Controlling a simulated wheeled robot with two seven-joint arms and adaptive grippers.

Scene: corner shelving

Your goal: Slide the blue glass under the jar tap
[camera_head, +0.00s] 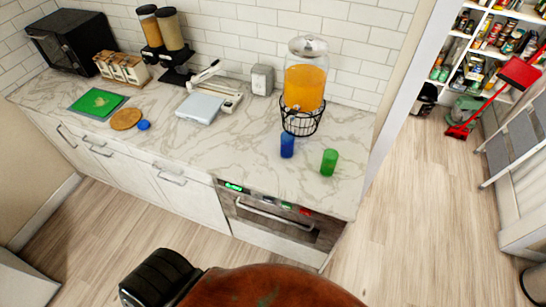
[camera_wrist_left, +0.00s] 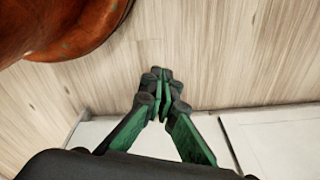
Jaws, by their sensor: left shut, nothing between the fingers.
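The blue glass (camera_head: 287,145) stands upright on the marble counter, just in front of the black wire stand (camera_head: 302,121). The jar (camera_head: 305,82) of orange drink sits in that stand. I cannot make out its tap at this size. My left gripper (camera_wrist_left: 161,82) shows in the left wrist view, shut and empty, over the wooden floor near white cabinet fronts and well away from the glass. In the head view I see part of my own arm at the bottom, but no fingers. My right gripper is in neither view.
A green glass (camera_head: 329,162) stands to the right of the blue one, near the counter's front edge. A grey box (camera_head: 262,80) and a white scale (camera_head: 200,107) stand to the left. The counter (camera_head: 240,150) is clear left of the blue glass.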

